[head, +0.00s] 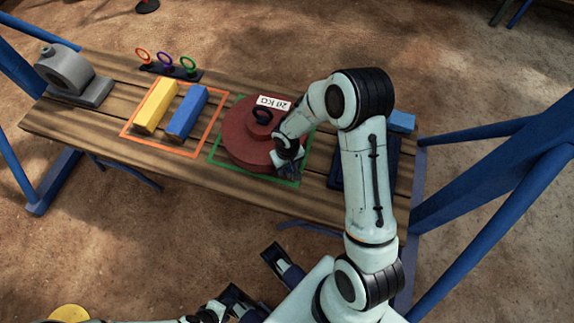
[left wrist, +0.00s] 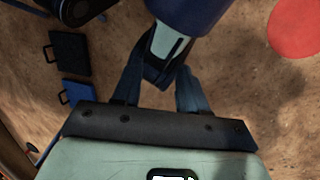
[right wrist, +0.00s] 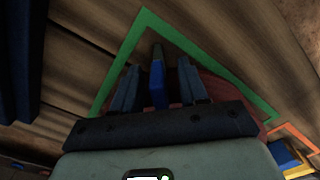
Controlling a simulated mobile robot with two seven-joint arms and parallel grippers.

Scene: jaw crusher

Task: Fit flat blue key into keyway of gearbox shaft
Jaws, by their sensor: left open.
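My right gripper (head: 288,158) is low over the front edge of the red round weight (head: 246,150), inside the green outline. In the right wrist view its fingers (right wrist: 158,88) stand apart with a narrow blue piece (right wrist: 157,82) between them. Gaps show at both sides of it. This may be the flat blue key; I cannot tell whether it touches anything below. A grey round housing on a base plate (head: 66,74), possibly the gearbox, stands at the table's left end; I cannot make out a keyway. My left gripper (head: 262,283) is open and empty in front of the table.
A yellow bar (head: 156,104) and a blue bar (head: 187,112) lie in an orange outline. Coloured rings (head: 166,60) stand behind them. A dark blue tray (head: 383,165) is at the right, partly behind my right arm. Blue frame posts (head: 490,200) flank the table.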

